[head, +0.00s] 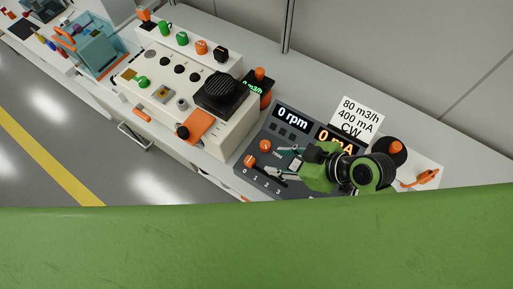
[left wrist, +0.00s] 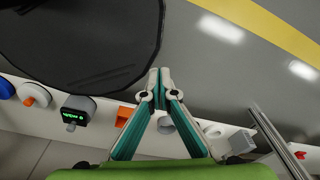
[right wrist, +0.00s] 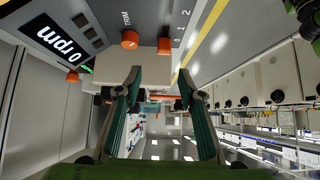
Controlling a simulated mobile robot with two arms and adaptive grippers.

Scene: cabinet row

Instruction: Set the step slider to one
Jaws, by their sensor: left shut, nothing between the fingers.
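The step slider's orange knob (head: 249,161) sits at the left end of its slot on the dark panel (head: 308,190), beside the 0 of the 0, 1, 2, 3 scale. The knob also shows in the right wrist view (right wrist: 165,46). My right gripper (head: 276,162) is over the panel, to the right of the knob. Its fingers stand apart in the right wrist view (right wrist: 160,78), with nothing seen between them. Whether a finger touches the panel cannot be told. My left gripper (left wrist: 157,72) is shut and empty, away from the panel, above the floor.
A round orange knob (head: 265,146) sits just above the slider. Displays read 0 rpm (head: 292,117) and 0 mA. A white card (head: 356,119) reads 80 m3/h, 400 mA, CW. A beige console (head: 180,85) with knobs stands to the left. An orange button (head: 396,147) is at right.

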